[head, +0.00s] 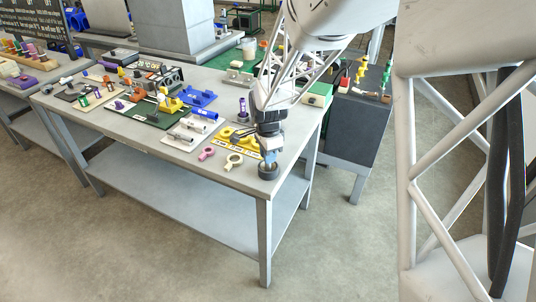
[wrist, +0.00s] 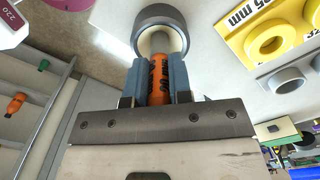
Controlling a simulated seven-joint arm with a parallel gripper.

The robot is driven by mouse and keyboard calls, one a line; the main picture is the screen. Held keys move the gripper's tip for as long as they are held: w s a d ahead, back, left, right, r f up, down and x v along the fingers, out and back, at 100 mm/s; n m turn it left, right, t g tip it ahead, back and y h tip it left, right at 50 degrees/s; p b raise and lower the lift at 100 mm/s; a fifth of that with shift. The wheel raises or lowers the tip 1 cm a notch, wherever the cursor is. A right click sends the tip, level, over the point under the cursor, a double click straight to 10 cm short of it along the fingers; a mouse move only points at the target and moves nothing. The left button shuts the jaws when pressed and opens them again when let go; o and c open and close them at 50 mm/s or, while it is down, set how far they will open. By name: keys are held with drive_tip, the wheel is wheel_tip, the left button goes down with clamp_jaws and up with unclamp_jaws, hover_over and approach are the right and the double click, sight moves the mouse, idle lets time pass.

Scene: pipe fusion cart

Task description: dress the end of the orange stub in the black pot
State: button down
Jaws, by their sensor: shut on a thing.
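My gripper (head: 267,157) is low over the near right corner of the grey workbench (head: 235,185). Its two blue fingers (wrist: 160,78) are shut on the orange stub (wrist: 158,72), which carries dark print. The black pot (head: 268,173) stands on the bench directly under the fingertips. In the wrist view the pot (wrist: 180,17) shows as a dark round rim with a pale inside. The stub's far end lies across the pot's opening there. I cannot tell how deep it reaches or whether it touches the inside.
A pink ring-shaped piece (head: 206,154) and a cream one (head: 233,161) lie left of the pot. Behind them is a yellow board (head: 228,139) with rings. The bench's right edge is close to the pot. Bare bench lies to the front left.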

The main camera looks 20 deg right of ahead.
drive_tip(key=shift+m, duration=0.8)
drive_tip(key=n, duration=0.6)
drive_tip(key=shift+n, duration=0.4)
drive_tip(key=shift+m, duration=0.3)
drive_tip(key=shift+m, duration=3.1)
drive_tip(key=shift+r, duration=2.95)
